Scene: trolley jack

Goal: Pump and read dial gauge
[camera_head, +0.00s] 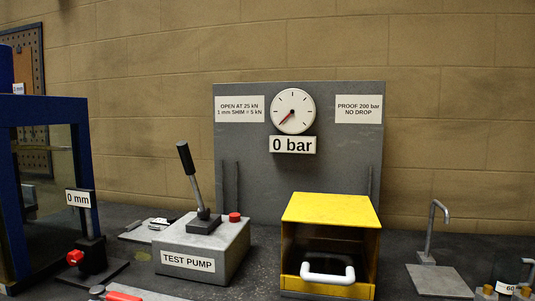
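The grey test pump (200,250) stands on the bench left of centre, labelled TEST PUMP. Its lever (190,174) has a black grip and leans up to the left. A red knob (235,217) sits on the pump's top at the right. The round white dial gauge (293,107) is on the grey back panel (250,150), its red needle pointing down and left. The sign (293,145) below reads 0 bar. Neither of my grippers is in view.
A yellow box (330,210) with an open front and white handle (328,276) stands right of the pump. A stand with a 0 mm sign (78,198) and blue frame (48,110) are at left. A hooked metal post (431,230) and small weights are at right.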

